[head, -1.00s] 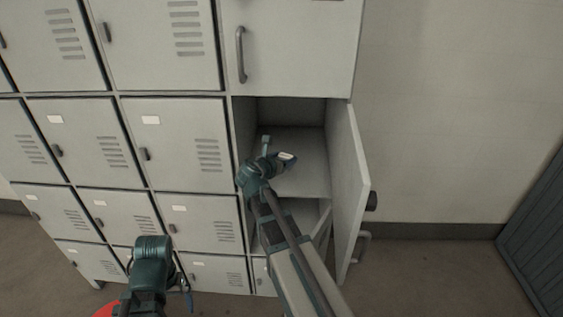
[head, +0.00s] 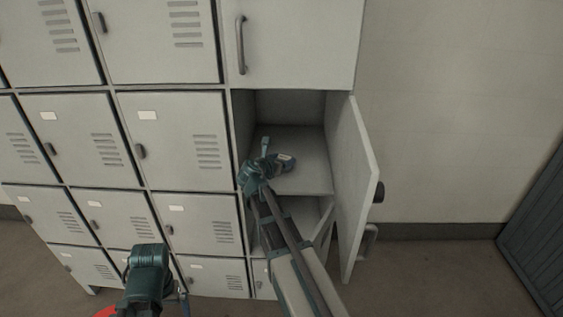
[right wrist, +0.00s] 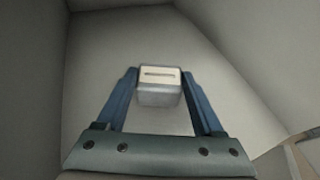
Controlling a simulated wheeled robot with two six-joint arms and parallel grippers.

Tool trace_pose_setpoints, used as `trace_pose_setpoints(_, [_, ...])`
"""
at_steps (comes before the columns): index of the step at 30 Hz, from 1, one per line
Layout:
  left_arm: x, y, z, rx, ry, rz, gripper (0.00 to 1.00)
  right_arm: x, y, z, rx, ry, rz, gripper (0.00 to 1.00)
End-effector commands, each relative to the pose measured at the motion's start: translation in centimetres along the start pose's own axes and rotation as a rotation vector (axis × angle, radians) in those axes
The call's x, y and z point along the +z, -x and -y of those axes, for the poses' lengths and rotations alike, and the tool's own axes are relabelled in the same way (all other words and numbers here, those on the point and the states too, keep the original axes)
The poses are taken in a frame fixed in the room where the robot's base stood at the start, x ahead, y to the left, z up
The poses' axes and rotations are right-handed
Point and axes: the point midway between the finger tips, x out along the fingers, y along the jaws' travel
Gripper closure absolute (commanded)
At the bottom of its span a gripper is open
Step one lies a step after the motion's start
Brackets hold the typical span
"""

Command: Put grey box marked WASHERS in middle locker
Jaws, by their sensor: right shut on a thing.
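The grey box (right wrist: 159,88) has a pale label with a dark line; its lettering is too small to read. In the right wrist view it sits between the fingertips of my right gripper (right wrist: 160,82), which is shut on it. In the head view my right gripper (head: 277,162) holds the small box (head: 287,158) inside the open middle locker (head: 288,108), over its shelf. I cannot tell whether the box touches the shelf. My left gripper (head: 181,296) is low in the head view, mostly hidden by its own wrist, away from the box.
The locker's door (head: 354,185) stands open on the right. A closed upper door (head: 288,45) is above, and an open lower compartment (head: 305,217) is below. Closed lockers (head: 175,140) fill the left. A dark slatted panel (head: 538,240) stands far right.

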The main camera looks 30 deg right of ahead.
Motion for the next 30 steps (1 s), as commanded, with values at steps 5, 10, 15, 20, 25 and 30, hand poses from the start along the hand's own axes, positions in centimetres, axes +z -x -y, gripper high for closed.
trace_pose_setpoints(5, [0.0,-0.3,0.0,0.000,0.000,0.000,0.00,-0.3,-0.1,0.0,0.000,0.000,0.000,0.24])
trace_pose_setpoints(10, [0.0,-0.3,0.0,0.000,0.000,0.000,0.00,-0.3,-0.1,0.0,0.000,0.000,0.000,0.01])
trace_pose_setpoints(15, [0.0,-0.3,0.0,0.000,0.000,0.000,0.00,-0.3,-0.1,0.0,0.000,0.000,0.000,0.01])
trace_pose_setpoints(20, [0.0,0.2,0.0,0.000,0.000,0.000,0.00,0.2,0.1,0.0,0.000,0.000,0.000,0.01])
trace_pose_setpoints(25, [0.1,1.4,0.1,0.000,0.000,0.000,0.00,0.3,3.0,0.1,0.002,0.000,-0.001,0.01])
trace_pose_setpoints(30, [0.2,2.8,0.3,0.000,0.000,0.000,0.00,0.3,6.6,0.2,0.003,0.001,0.000,0.01])
